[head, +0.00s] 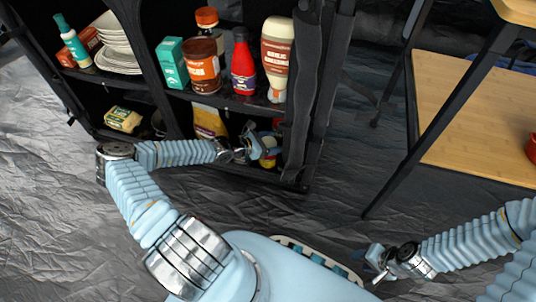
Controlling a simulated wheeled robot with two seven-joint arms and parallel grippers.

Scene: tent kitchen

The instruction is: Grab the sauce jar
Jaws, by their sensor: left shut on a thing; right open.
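My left gripper (264,145) reaches into the lower right compartment of the black shelf unit (172,112). It is shut on a small jar, apparently the sauce jar (268,162), which is mostly hidden behind the fingers; only a yellowish and dark lower part shows. I cannot tell whether the jar still touches the shelf. My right gripper (378,266) is open and empty, low over the floor at the lower right, away from the shelf.
Above the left gripper stand a brown jar (204,68), a red bottle (243,66), a garlic sauce bottle (276,56) and a teal box (172,64). A yellow pack (210,122) is beside the arm. A wooden table (470,110) stands right; floor between is clear.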

